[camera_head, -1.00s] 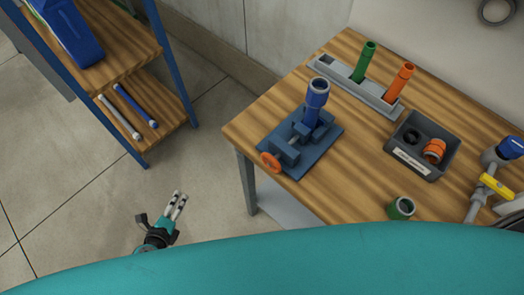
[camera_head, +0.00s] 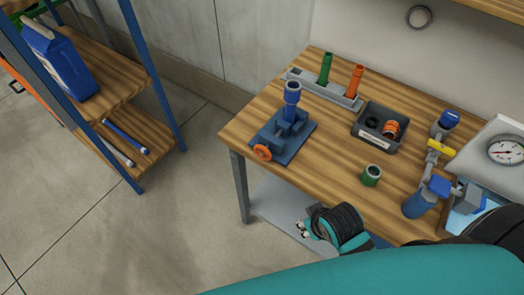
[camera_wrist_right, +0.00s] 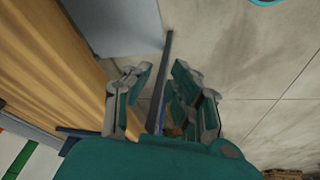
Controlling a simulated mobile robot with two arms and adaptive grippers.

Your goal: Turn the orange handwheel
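The orange handwheel (camera_head: 262,152) is on the front left end of a blue vise (camera_head: 283,135) near the table's left edge. The vise holds an upright blue tubular part (camera_head: 292,98). My right gripper (camera_head: 302,229) is low in front of the table's front edge, apart from the handwheel and to its lower right. In the right wrist view its fingers (camera_wrist_right: 160,100) are spread with a gap between them, and nothing is held. A dark bar shows behind that gap. The handwheel cannot be made out in the right wrist view. My left gripper is not in the head view.
The wooden table (camera_head: 325,165) also carries a grey rack (camera_head: 325,92) with green and orange tubes, a dark bin (camera_head: 378,130), a green fitting (camera_head: 371,176) and valve piping (camera_head: 425,190). A blue-framed shelf (camera_head: 110,75) stands left. Floor between is clear.

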